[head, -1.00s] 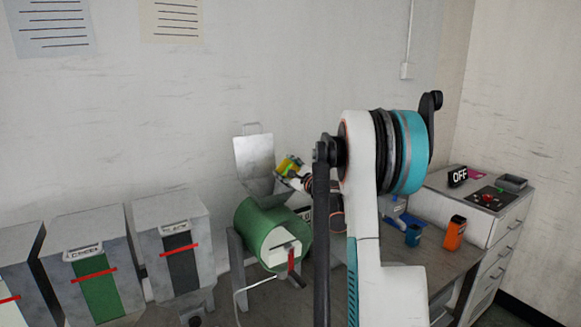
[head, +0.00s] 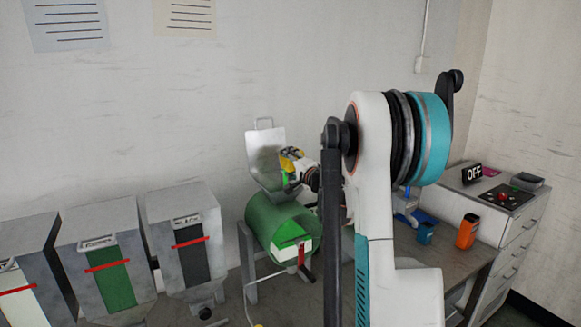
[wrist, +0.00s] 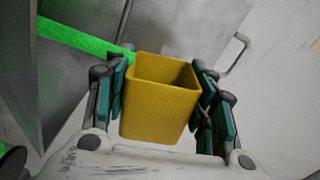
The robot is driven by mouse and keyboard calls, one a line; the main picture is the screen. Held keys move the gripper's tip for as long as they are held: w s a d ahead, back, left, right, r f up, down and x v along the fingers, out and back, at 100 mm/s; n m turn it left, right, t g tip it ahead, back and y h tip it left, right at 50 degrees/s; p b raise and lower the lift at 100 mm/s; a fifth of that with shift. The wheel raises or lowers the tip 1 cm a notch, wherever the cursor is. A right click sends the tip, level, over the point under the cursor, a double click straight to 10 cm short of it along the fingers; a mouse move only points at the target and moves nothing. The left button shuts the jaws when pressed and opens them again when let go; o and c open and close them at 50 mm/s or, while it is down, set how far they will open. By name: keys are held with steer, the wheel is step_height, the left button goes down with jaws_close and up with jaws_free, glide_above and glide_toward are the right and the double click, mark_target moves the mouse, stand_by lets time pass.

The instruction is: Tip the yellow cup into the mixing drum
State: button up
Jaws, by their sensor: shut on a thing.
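The yellow cup (wrist: 158,112) is held between the two jaws of my gripper (wrist: 165,90) in the wrist view. Its square mouth faces the top of the picture and the part of the inside that shows looks bare. In the head view the yellow cup (head: 290,158) is small and tilted, above the opening of the green mixing drum (head: 262,212) and in front of its raised grey lid (head: 257,150). My gripper (head: 290,170) is partly hidden there. The drum's white front panel (head: 285,254) has a green upper part.
Several grey hoppers with red bands (head: 175,205) stand left of the drum. My arm hides part of the bench.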

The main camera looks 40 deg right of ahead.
steer(key=shift+n, duration=0.3)
steer(key=shift+d+f+m+b, duration=0.1)
steer(key=shift+d+m+b, duration=0.15)
steer(key=shift+m, duration=0.55)
steer(key=shift+d+m+b, duration=0.1)
steer(key=shift+m+b, duration=0.2)
steer(key=shift+m, duration=0.5)
steer(key=shift+s, duration=0.1)
steer(key=shift+d+f+m+b, duration=0.25)
steer(key=shift+m+b, duration=0.2)
steer(key=shift+m, duration=0.45)
steer(key=shift+s+d+f+m, duration=0.1)
steer(key=shift+m, duration=0.5)
steer(key=shift+s+d+f+m+b, duration=0.1)
steer(key=shift+d+f+m+b, duration=0.1)
steer(key=shift+d+m+b, duration=0.3)
steer(key=shift+s+d+f+m+b, duration=0.1)
steer(key=shift+d+f+m+b, duration=0.1)
steer(key=shift+m, duration=0.5)
steer(key=shift+d+m, duration=0.15)
steer(key=shift+m, duration=0.25)
